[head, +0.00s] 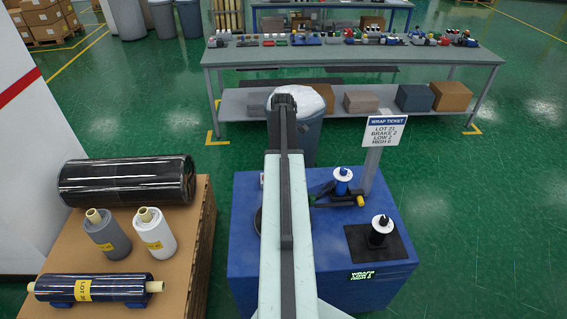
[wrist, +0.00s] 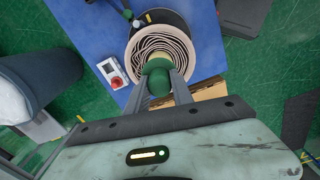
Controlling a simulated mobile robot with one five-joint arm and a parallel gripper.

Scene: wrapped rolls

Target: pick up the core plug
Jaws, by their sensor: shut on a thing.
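In the wrist view, a dark green plug (wrist: 157,82) sits between the two grey fingers of my gripper (wrist: 160,80). The fingers are shut on it. Behind it shows a pale, cream piece and a round roll end (wrist: 140,48) with wavy cream and dark layers. The plug overlaps the middle of the roll end in the picture; I cannot tell whether it is still in the core or clear of it. In the head view my own arm hides the gripper, the plug and most of the roll.
Wrapped rolls lie on a cardboard-topped stand (head: 185,225) at left. A grey bin (head: 307,138) stands behind, before a parts table (head: 225,57).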

